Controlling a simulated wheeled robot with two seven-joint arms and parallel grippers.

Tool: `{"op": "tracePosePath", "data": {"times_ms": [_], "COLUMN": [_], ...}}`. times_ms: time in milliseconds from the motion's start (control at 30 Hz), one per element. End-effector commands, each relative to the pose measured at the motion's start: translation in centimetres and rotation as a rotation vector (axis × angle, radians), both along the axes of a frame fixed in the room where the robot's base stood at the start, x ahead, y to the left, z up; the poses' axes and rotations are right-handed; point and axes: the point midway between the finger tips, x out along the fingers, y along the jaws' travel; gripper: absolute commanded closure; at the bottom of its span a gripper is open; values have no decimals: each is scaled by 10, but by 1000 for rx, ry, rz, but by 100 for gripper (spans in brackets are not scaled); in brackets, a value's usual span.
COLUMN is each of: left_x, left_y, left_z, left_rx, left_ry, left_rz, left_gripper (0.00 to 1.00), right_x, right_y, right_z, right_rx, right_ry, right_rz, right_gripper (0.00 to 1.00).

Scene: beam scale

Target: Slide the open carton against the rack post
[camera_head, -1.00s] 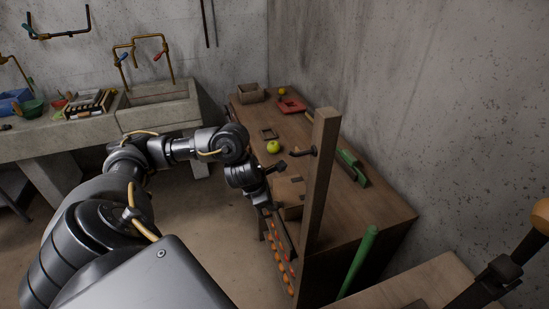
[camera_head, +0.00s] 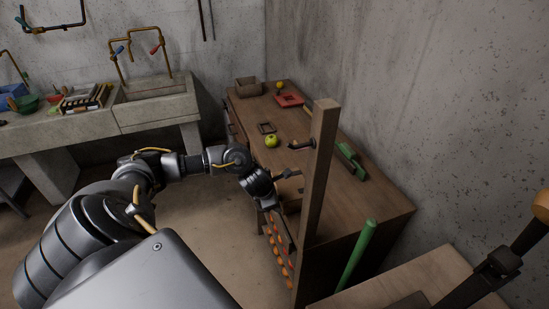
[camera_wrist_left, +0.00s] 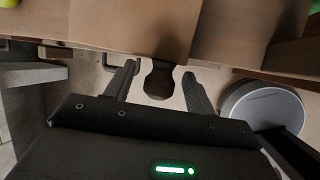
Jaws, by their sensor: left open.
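The rack post (camera_head: 319,175) is a tall upright wooden beam at the bench's near edge, right of the carton. My right gripper is out of view.
A green apple (camera_head: 271,141), a small dark frame (camera_head: 266,127) and a red tray (camera_head: 290,100) lie farther back on the bench. A green tool (camera_head: 350,160) lies right of the post. A green bar (camera_head: 357,257) rises in front.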

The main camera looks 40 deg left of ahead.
Motion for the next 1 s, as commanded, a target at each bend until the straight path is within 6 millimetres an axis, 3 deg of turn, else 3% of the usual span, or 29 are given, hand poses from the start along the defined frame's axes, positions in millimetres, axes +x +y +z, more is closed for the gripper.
{"op": "tracePosePath", "data": {"times_ms": [67,433,1000], "left_x": [0,0,-14], "left_y": [0,0,8], "left_z": [0,0,0], "left_rx": [0,0,1], "left_ry": [0,0,-1], "left_rz": [0,0,0], "left_gripper": [49,97,97], "right_x": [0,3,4], "right_y": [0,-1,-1], "right_z": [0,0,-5], "right_rx": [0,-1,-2], "right_ry": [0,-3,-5], "right_rz": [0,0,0], "right_gripper": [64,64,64]}}
